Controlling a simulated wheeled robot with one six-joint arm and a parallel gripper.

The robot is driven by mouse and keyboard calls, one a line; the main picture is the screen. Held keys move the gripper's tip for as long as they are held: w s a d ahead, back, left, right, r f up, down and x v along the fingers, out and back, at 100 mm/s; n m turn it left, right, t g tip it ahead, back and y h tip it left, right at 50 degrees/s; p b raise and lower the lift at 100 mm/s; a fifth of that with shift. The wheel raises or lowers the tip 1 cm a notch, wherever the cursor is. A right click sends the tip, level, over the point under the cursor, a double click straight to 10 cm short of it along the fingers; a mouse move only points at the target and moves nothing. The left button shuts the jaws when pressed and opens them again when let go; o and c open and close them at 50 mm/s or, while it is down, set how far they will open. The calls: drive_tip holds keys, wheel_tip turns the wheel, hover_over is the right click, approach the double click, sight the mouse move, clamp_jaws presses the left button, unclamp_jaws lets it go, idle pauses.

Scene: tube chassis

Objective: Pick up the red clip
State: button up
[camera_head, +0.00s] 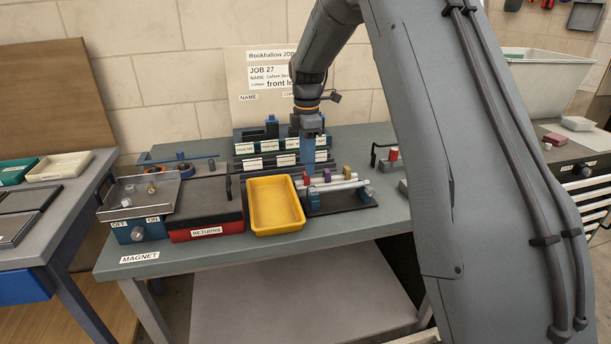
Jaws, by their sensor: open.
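A small dark red clip (306,179) sits on the light tubes of the chassis (343,203), at their left end. A purple clip (327,176) and a yellow clip (347,172) sit farther right along the same tubes. My gripper (308,168) points down just above and behind the red clip, seen small. It is open, and its blue lower part is close to the clip. I cannot tell whether it touches it. A second red piece (393,154) stands by a black handle at the right.
A yellow tray (275,204) lies left of the chassis. A red RETURNS box (207,229) and a blue ON/OFF magnet unit (140,229) stand farther left. Labelled racks (267,160) stand behind. The bench's front strip (230,257) is clear. My arm hides the bench's right side.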

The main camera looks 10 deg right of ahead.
sight(306, 178)
drive_tip(key=shift+s+a+f+p, duration=0.15)
drive_tip(key=shift+f+p, duration=0.1)
drive_tip(key=shift+f, duration=0.7)
drive_tip(key=shift+a+f+p, duration=0.1)
drive_tip(key=shift+f+p, duration=0.1)
drive_tip(key=shift+f, duration=0.7)
drive_tip(key=c, duration=1.1)
